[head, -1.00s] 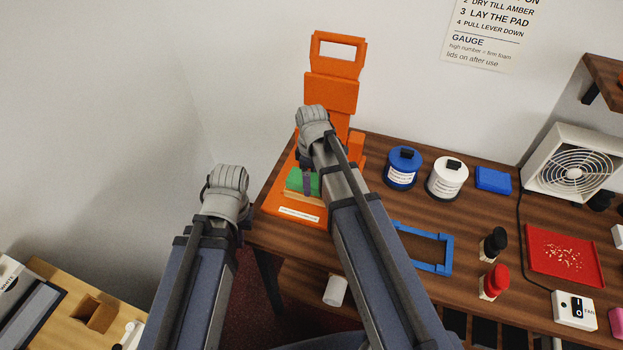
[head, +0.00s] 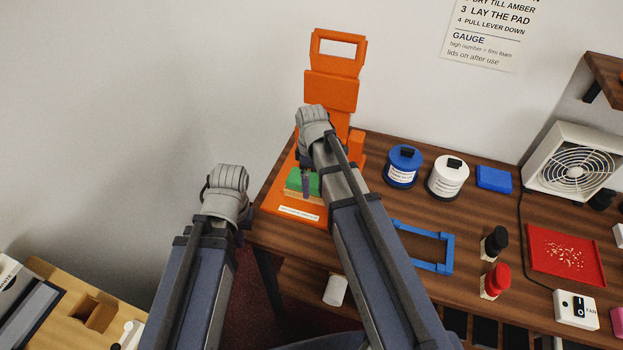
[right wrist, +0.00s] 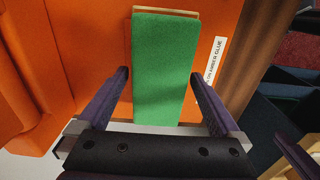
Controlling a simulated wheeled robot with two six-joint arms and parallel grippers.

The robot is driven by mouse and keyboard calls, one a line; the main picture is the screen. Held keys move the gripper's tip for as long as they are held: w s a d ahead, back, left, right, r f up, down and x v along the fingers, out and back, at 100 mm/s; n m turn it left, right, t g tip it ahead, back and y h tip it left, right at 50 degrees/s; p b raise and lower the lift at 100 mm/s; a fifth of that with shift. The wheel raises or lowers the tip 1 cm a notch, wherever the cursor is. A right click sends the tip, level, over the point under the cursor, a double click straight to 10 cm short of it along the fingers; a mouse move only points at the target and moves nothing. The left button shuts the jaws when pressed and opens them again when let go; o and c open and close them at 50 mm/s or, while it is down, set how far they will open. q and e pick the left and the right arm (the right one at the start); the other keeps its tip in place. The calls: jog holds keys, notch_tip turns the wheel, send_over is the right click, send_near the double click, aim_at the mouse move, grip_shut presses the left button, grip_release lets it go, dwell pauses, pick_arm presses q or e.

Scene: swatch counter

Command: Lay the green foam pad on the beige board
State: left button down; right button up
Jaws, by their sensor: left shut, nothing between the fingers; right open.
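The green foam pad (head: 296,181) lies on the beige board (head: 306,198) at the foot of the orange press. In the right wrist view the pad (right wrist: 160,65) covers most of the board, and a thin strip of the board (right wrist: 166,12) shows past its far end. My right gripper (right wrist: 159,78) is open, with one finger on each side of the pad and a visible gap to each. In the head view my right gripper (head: 306,183) is partly hidden by its arm. My left gripper (head: 243,224) is shut and empty, left of the counter's edge, with its fingertips mostly hidden.
The orange press (head: 331,92) rises behind the pad. Blue (head: 403,168) and white (head: 447,178) tubs, a blue frame (head: 446,254) and a red tray (head: 565,254) stand to the right on the wooden counter (head: 480,218).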

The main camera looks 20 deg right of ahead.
jog(key=shift+r, duration=0.1)
notch_tip(320, 180, up, 8)
jog(key=p, duration=0.8)
jog(key=shift+s+f, duration=0.1)
jog(key=shift+f, duration=0.1)
jog(key=s+a+m+h, duration=0.1)
jog(key=s+a+m, duration=0.6)
jog(key=s+a, duration=0.3)
jog(key=s, duration=0.4)
jog(key=shift+a, duration=0.25)
